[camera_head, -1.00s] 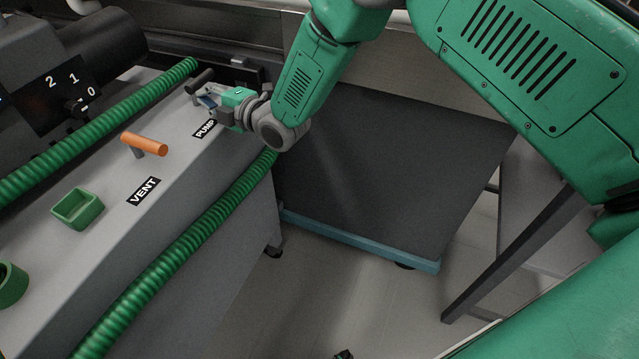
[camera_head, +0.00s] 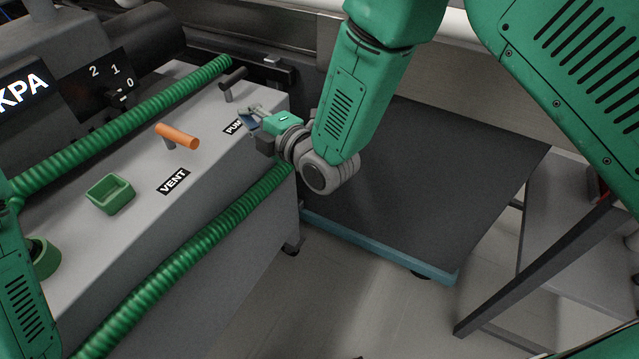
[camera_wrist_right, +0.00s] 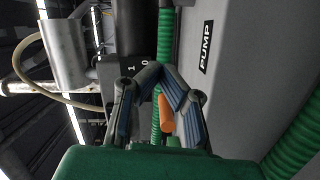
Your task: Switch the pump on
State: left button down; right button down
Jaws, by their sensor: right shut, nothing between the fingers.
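The pump lever, a black handle (camera_head: 233,78) on a short post, stands at the far end of the grey console, behind the PUMP label (camera_head: 234,127). My right gripper (camera_head: 248,113) is shut and empty above the console by that label, apart from the black handle and on its near side. The gripper partly covers the label. In the right wrist view the fingers (camera_wrist_right: 162,68) meet at their tips. The PUMP label (camera_wrist_right: 206,47) shows there to the right, but I cannot make out the black handle. My left gripper is out of view.
An orange vent lever (camera_head: 178,136) stands nearer, by the VENT label (camera_head: 173,181). Green ribbed hoses (camera_head: 190,261) run along both sides of the console. A green square cup (camera_head: 111,195) sits on top. A dial (camera_head: 121,95) marked 2, 1, 0 is at left.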

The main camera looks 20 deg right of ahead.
jog(key=s+d+f+m+g+h+p, duration=0.2)
jog(key=s+d+f+m+g+h, duration=0.2)
jog(key=s+d+f+m, duration=0.4)
jog(key=shift+s+d+f+g+h, duration=0.3)
jog(key=shift+s+d+f, duration=1.25)
jog(key=shift+f, duration=0.65)
jog(key=shift+w+d, duration=0.1)
